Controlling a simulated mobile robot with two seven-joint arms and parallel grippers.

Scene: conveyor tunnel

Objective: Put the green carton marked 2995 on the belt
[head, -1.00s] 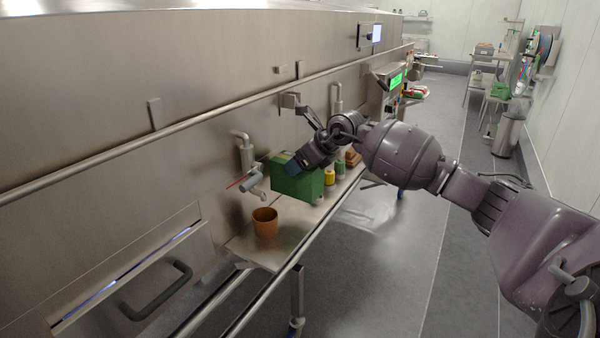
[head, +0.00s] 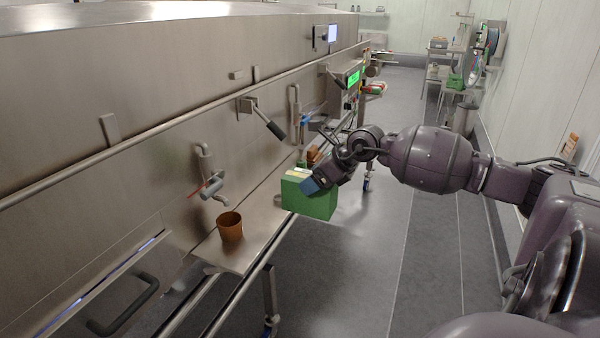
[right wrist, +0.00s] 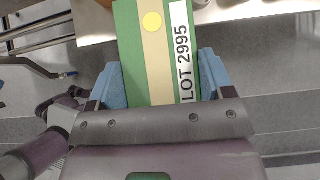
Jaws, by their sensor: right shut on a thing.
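The green carton (head: 308,201) is held by my right gripper (head: 313,184), off the right edge of the shelf. In the right wrist view the carton (right wrist: 127,40) has a tan strip, a yellow dot and a white label reading LOT 2995. The blue fingers of the right gripper (right wrist: 160,85) are shut on its two sides. The belt is not clearly seen; a long slot (head: 95,285) with a bluish glow opens low in the steel machine at left. My left gripper is not in view.
An orange-brown cup (head: 230,227) stands on the narrow steel shelf (head: 240,254) along the machine. A tap (head: 212,180), a lever (head: 265,120) and a long rail (head: 190,121) stick out from the machine wall. A black handle (head: 125,308) sits below the slot. The floor (head: 365,270) at right is clear.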

